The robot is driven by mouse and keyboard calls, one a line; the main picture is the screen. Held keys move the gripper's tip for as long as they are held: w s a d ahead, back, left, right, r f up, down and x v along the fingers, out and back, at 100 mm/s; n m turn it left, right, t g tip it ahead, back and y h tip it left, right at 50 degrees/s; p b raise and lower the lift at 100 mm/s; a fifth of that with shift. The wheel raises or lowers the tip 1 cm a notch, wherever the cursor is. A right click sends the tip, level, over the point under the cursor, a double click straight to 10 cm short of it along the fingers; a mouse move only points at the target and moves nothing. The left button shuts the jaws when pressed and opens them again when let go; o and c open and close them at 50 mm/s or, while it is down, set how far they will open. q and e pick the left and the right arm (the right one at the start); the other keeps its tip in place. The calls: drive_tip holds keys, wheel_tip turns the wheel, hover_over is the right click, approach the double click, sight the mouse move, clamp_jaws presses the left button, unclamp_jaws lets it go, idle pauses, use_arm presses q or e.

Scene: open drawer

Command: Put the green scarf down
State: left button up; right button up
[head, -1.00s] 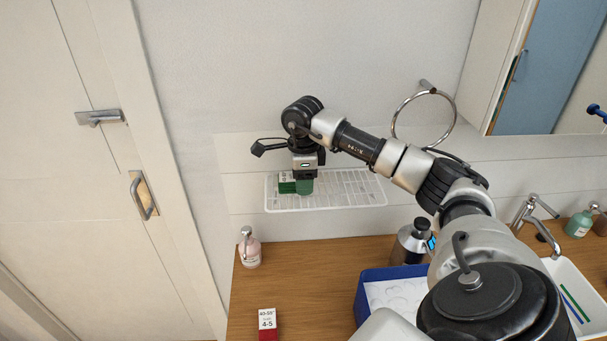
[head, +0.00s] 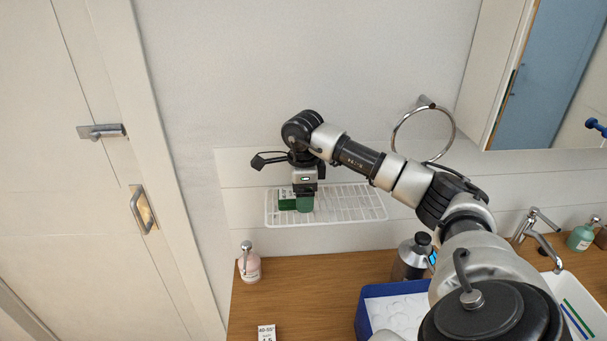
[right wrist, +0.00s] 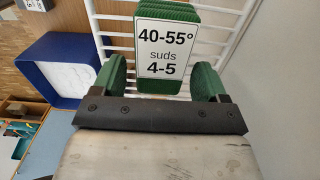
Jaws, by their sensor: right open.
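The green scarf (right wrist: 167,87) is a folded, ribbed green block with a white label reading "40-55° suds 4-5". In the head view the scarf (head: 286,201) is at the left part of the white wire rack (head: 350,205) on the wall and looks to rest on it. My right gripper (head: 305,205) is over the rack at the scarf, pointing down and partly hiding it. In the right wrist view the green fingertips of my right gripper (right wrist: 162,75) stand apart on either side of the scarf, with a gap showing at each side. My left gripper is out of view.
Below the rack, a wooden counter (head: 305,290) holds a pink pump bottle (head: 249,264), a dark metal bottle (head: 410,258), a blue bin (head: 362,310) and a small labelled box (head: 266,333). A towel ring (head: 395,150) hangs near my right arm. The rack's right part is empty.

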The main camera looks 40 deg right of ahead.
wheel_tip(320, 180, up, 7)
drive_tip(key=shift+w+r+b, duration=0.1)
drive_tip(key=shift+r+b, duration=0.05)
drive_tip(key=shift+b, duration=0.75)
drive_tip(key=shift+r+p, duration=0.45)
drive_tip(key=shift+r, duration=1.65)
drive_tip(key=shift+f, duration=0.15)
